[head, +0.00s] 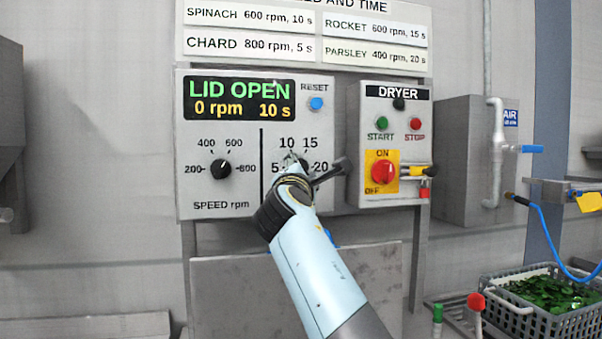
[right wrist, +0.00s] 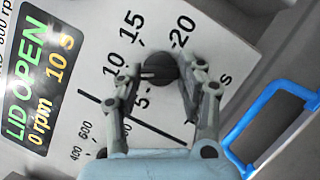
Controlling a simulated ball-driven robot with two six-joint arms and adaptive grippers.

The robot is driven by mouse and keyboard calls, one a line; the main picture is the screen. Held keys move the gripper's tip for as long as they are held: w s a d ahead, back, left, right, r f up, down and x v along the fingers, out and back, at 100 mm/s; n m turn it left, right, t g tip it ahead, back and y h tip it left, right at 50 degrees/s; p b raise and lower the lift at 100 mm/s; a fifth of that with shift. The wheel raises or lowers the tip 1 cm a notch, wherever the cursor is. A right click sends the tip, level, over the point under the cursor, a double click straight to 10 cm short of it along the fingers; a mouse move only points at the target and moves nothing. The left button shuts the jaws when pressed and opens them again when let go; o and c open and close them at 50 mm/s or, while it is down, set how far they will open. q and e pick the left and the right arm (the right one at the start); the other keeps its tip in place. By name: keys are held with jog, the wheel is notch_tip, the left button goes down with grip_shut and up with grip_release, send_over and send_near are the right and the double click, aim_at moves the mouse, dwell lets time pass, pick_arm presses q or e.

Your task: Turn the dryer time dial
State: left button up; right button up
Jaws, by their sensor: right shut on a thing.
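The dryer time dial is a dark round knob on the grey control panel (head: 205,130), marked 5, 10, 15 and 20. In the head view my gripper mostly hides it. In the right wrist view the time dial (right wrist: 162,68) sits between my fingers. My right gripper (head: 298,165) is shut on it, one finger on each side, also in the right wrist view (right wrist: 165,75). I cannot make out the dial's pointer. The display (head: 240,101) reads LID OPEN, 0 rpm, 10 s. My left gripper is out of view.
Left of the time dial is the speed dial (head: 221,170); above it is the blue RESET button (head: 316,103). The DRYER box (head: 362,145) with start, stop and a red on/off switch (head: 383,172) stands close right. A crate of greens (head: 510,322) is lower right.

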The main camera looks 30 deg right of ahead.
jog(key=shift+r+m+g+y+p, duration=0.1)
jog(key=shift+m+g+y+p, duration=0.5)
jog(key=shift+m, duration=1.3)
jog(key=shift+r+m+g+y+p, duration=0.15)
jog(key=shift+m+g+p, duration=0.6)
jog(key=shift+m+p, duration=0.85)
jog(key=shift+r+m+g+y+p, duration=0.1)
jog(key=shift+m+g+y+p, duration=0.45)
jog(key=shift+m, duration=1.65)
jog(key=shift+f, duration=0.15)
jog(key=o, duration=1.2)
jog(key=shift+c, duration=0.2)
